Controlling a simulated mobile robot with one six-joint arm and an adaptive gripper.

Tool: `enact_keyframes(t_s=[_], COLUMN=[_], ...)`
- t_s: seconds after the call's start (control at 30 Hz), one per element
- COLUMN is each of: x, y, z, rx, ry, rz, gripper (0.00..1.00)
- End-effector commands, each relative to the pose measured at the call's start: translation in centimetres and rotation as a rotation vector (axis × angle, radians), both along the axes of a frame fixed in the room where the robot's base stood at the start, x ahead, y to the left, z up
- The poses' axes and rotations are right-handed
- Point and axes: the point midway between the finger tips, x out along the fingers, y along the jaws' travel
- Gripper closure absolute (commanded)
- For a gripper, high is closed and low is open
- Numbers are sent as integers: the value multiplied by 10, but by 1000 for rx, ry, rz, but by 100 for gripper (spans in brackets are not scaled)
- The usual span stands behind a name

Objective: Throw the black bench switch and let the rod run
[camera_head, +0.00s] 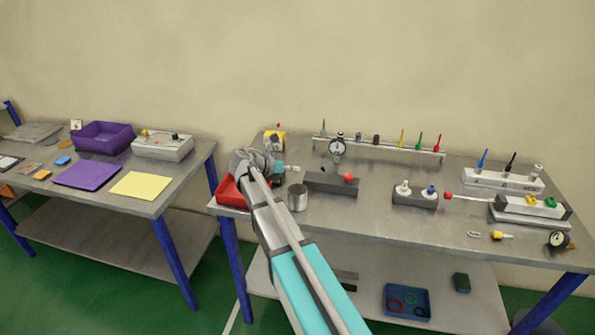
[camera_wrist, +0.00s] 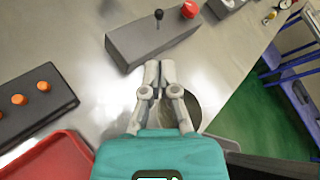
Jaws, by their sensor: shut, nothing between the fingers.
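A dark grey block (camera_wrist: 140,38) lies on the metal bench with a small black toggle lever (camera_wrist: 158,18) standing on it and a red mushroom button (camera_wrist: 190,9) at its end. The block also shows in the head view (camera_head: 328,184), where its lever is hard to make out. My gripper (camera_wrist: 159,64) is shut and empty, its fingertips just short of the block's near side and apart from the lever in the wrist view. In the head view it (camera_head: 295,168) is left of the block. A thin rod (camera_head: 470,199) with a red tip reaches left from the white-topped unit (camera_head: 530,207).
A metal can (camera_head: 297,198) stands near my gripper. A red tray (camera_head: 231,193) and a black block with orange knobs (camera_wrist: 30,103) lie to the left. A block with white and blue knobs (camera_head: 415,199) stands right. The front middle bench is clear.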

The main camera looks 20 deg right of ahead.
Motion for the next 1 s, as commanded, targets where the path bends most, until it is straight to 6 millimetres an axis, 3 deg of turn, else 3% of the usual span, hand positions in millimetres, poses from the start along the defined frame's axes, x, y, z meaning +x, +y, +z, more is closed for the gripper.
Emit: enact_keyframes(t_s=[0.6,1.0], x=[6,7], y=[-68,-81], z=[-33,-36], rx=[0,0], ry=[-1,-1], rz=[1,4], gripper=[100,100])
